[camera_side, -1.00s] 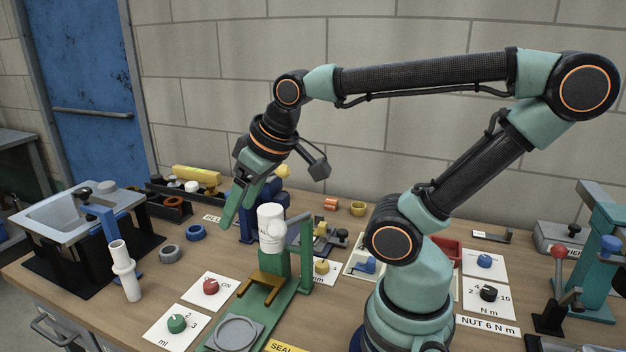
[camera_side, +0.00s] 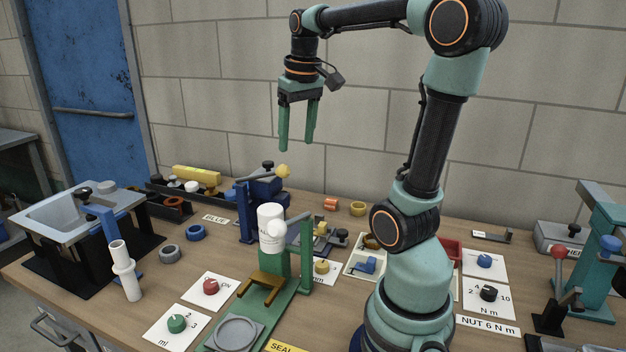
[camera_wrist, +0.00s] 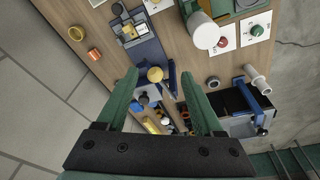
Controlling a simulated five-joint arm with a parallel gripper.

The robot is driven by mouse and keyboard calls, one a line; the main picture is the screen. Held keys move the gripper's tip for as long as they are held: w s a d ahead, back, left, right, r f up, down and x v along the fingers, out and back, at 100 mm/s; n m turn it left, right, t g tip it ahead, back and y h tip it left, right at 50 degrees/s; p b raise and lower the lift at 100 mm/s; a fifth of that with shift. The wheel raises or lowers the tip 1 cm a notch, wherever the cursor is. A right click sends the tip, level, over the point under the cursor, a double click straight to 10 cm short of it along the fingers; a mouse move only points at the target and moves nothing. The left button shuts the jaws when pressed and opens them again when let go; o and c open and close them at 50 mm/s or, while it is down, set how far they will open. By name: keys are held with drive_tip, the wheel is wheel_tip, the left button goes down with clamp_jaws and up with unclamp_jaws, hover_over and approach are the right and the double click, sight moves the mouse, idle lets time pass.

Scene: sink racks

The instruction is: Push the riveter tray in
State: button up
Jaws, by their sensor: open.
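A blue bench press with a yellow-ball lever (camera_side: 262,190), which looks like the riveter, stands near the wall. The yellow ball (camera_wrist: 155,74) shows between my fingers in the wrist view. A grey tray-like part with a yellow piece (camera_wrist: 130,30) sits at the far end of its dark blue base (camera_wrist: 150,54), apart from the press body. In the side view this part (camera_side: 330,238) is partly hidden behind the green sealer. My gripper (camera_side: 296,145) is open and empty, pointing down, high above the press. Its fingers also show in the wrist view (camera_wrist: 159,74).
The green sealer with a white cylinder (camera_side: 271,228) stands in front of the press. A blue ring (camera_side: 195,232), an orange part (camera_side: 331,204) and a yellow ring (camera_side: 358,208) lie nearby. A sink (camera_side: 75,210) is at the left. The air around my gripper is clear.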

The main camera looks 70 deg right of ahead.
drive_tip(key=s+d+f+m+g+y, duration=0.15)
drive_tip(key=s+d+m, duration=0.25)
drive_tip(key=s+d, duration=0.6)
approach(342, 231)
drive_tip(key=shift+n, duration=0.3)
wheel_tip(342, 231, down, 8)
drive_tip(key=shift+w+f, duration=0.1)
drive_tip(key=shift+f, duration=0.1)
clamp_jaws()
drive_tip(key=shift+a+r, duration=0.1)
idle(1.0)
